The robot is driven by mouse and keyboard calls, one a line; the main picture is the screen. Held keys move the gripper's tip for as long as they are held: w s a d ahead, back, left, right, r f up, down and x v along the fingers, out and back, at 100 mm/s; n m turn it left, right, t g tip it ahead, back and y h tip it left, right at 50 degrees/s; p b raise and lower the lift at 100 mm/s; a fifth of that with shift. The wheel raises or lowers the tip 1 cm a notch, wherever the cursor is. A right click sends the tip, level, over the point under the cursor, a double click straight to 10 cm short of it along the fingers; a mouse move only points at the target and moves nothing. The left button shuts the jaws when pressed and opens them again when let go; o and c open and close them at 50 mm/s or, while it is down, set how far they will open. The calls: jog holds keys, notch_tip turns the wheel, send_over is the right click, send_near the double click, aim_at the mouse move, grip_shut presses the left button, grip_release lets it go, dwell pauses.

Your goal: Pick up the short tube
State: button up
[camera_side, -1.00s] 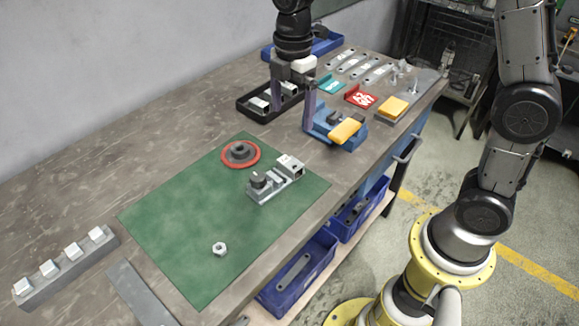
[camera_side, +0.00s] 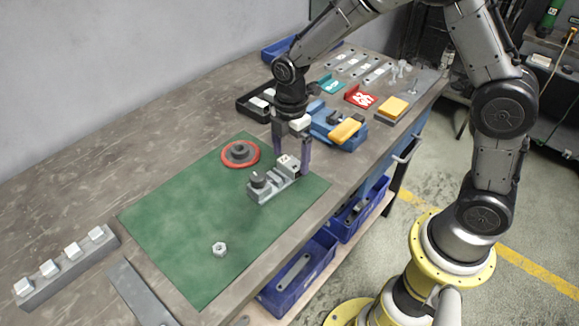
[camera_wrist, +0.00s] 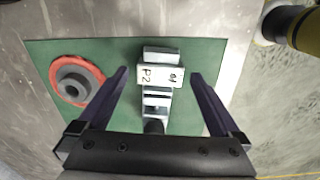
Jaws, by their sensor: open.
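The short tube (camera_side: 288,164) appears to be the pale, boxy piece with a dark open end in the side view. It sits at the far right end of a grey fixture (camera_side: 262,193) on the green mat (camera_side: 175,225). In the wrist view the tube (camera_wrist: 160,76) shows dark markings reading roughly "P2" and lies across the fixture (camera_wrist: 156,102). My gripper (camera_side: 291,160) is open above the tube, with a finger to each side. In the wrist view my gripper (camera_wrist: 158,73) has clear gaps between both fingers and the tube.
A red ring with a dark round part (camera_side: 240,153) lies left of the fixture. A nut (camera_side: 219,249) lies towards the mat's front. A blue fixture with a yellow block (camera_side: 345,131) and a black tray (camera_side: 256,104) stand behind. The mat's left side is clear.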

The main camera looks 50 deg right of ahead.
jog(key=shift+f, duration=0.65)
jog(key=c, duration=1.3)
